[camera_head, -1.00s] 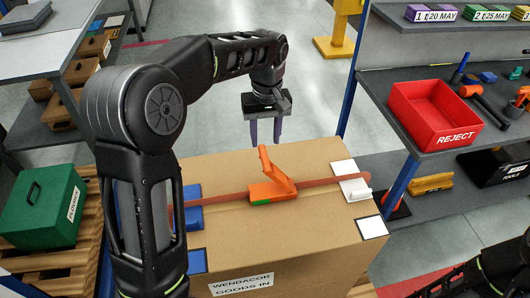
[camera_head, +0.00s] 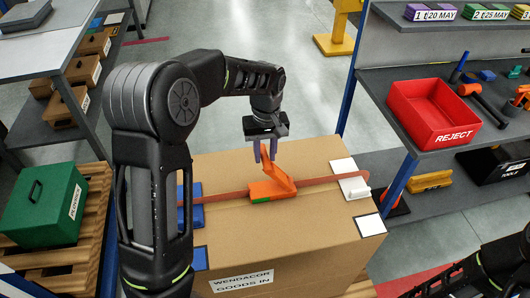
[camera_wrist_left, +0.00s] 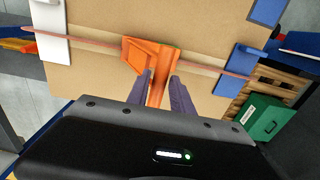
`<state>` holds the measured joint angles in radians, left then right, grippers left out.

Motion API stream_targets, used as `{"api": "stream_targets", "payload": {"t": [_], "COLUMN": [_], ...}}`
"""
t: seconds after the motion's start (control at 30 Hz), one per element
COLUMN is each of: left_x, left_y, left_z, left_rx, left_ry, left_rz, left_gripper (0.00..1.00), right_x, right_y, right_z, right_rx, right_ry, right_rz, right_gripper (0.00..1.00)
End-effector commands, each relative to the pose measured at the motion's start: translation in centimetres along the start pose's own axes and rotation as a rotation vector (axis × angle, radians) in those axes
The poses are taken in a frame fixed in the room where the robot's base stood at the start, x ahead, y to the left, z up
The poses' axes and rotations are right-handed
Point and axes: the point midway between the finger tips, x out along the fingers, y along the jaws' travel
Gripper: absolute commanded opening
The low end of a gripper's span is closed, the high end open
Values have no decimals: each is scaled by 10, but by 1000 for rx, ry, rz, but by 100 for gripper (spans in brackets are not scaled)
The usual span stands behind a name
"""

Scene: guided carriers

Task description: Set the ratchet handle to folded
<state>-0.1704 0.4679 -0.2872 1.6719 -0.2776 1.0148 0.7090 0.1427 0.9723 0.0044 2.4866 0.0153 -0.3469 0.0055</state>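The orange ratchet (camera_head: 262,190) sits on a brown-red strap (camera_head: 222,192) across the top of a cardboard box (camera_head: 240,230). Its handle (camera_head: 281,172) stands raised and tilted from the body, so the ratchet is unfolded; a small green patch shows at the base. My left gripper (camera_head: 265,152) is over the box at the handle's upper end. In the left wrist view its two fingers (camera_wrist_left: 161,88) stand on either side of the handle (camera_wrist_left: 157,92) and appear closed on it; the exact contact is hard to see. My right gripper is out of view; only dark arm parts show lower right.
A blue pad (camera_head: 190,212) and a white bracket (camera_head: 354,187) lie at the strap's ends. A shelf at right holds the red reject bin (camera_head: 432,112) and tools. A green box (camera_head: 42,205) stands on a pallet at left. The box top around the ratchet is clear.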

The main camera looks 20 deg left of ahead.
Motion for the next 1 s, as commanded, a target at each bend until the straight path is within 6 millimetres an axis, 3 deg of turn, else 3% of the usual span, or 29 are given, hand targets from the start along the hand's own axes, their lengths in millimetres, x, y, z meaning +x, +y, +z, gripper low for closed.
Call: {"api": "stream_targets", "payload": {"t": [0.3, 1.0], "left_x": [0, -1], "left_y": [0, 0], "left_z": [0, 0], "left_rx": [0, 0], "left_ry": [0, 1], "left_rz": [0, 1], "left_gripper": [0, 0], "right_x": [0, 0], "right_y": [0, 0], "right_z": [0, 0], "right_rx": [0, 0], "right_ry": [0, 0], "right_rz": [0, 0], "right_gripper": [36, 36]}}
